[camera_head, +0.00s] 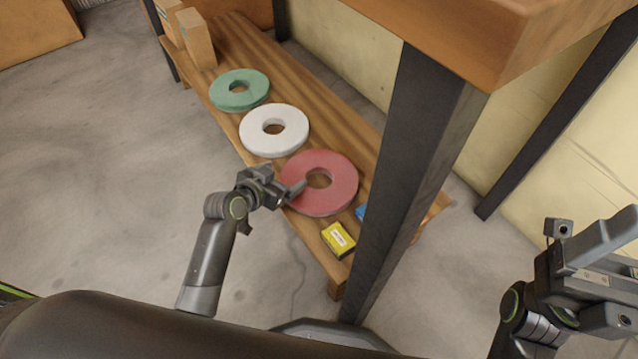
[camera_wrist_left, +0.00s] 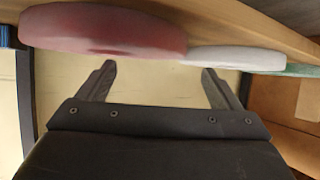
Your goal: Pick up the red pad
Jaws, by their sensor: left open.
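The red pad (camera_head: 335,190) is a thick round ring with a hole in its middle, lying flat on a low wooden shelf (camera_head: 225,29). My left gripper (camera_head: 292,190) is open at the pad's left edge in the head view; whether it touches cannot be told. In the left wrist view the red pad (camera_wrist_left: 105,30) spans the upper left, beyond the open left fingers (camera_wrist_left: 158,85), with nothing between them. My right gripper (camera_head: 622,270) is at the lower right, away from the shelf; its jaw opening is unclear.
A white pad (camera_head: 291,134) and a green pad (camera_head: 252,98) lie in a row behind the red one. A yellow box (camera_head: 338,239) and a partly hidden blue item (camera_head: 361,212) sit in front. A dark post (camera_head: 408,170) stands close on the right, under an upper shelf (camera_head: 480,35).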

